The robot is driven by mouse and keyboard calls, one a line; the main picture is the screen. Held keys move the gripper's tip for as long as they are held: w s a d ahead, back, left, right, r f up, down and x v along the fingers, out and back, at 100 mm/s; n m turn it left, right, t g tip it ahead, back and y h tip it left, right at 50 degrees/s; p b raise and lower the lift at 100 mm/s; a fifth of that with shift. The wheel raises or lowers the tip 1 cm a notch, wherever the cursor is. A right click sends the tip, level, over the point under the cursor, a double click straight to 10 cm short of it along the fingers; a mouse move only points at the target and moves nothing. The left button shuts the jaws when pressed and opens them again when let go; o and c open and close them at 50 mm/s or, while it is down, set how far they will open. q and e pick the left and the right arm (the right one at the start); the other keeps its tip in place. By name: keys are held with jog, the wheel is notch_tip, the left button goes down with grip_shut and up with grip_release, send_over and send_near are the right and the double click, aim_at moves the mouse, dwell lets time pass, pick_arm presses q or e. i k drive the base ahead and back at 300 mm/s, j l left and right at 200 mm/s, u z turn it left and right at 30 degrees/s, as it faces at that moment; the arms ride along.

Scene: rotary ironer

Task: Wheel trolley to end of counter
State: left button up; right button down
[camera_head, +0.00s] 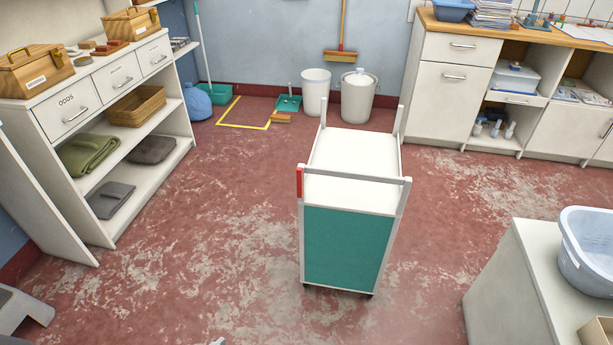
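The trolley (343,250) stands upright on the red floor, a little right of the middle. It has a white frame, an empty white top, a teal end panel facing me and a near handle bar (358,177) with a red mark at its left end. Small dark wheels show under the panel. A white counter with a wooden top (520,32) runs along the back right wall. A lower white unit (540,275) stands at the lower right. I cannot tell which is the task's counter. Neither of my grippers is in view.
A white shelf unit (150,122) lines the left side. A yellow floor outline (232,124), a teal dustpan (289,103) and two white bins (316,92) (357,100) are at the back wall. A blue-grey basin (588,250) sits lower right. Floor left of the trolley is clear.

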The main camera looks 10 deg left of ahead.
aim_at(351, 206)
jog(key=k, duration=0.55)
jog(key=z, duration=2.35)
jog(key=k+j, duration=0.1)
jog(key=j, duration=0.45)
jog(key=k+j, duration=0.1)
jog(key=j, duration=0.45)
jog(key=k+j, duration=0.1)
jog(key=j, duration=0.45)
jog(key=k+j, duration=0.1)
jog(key=j, duration=0.45)
jog(key=k+j, duration=0.1)
jog(key=j, duration=0.45)
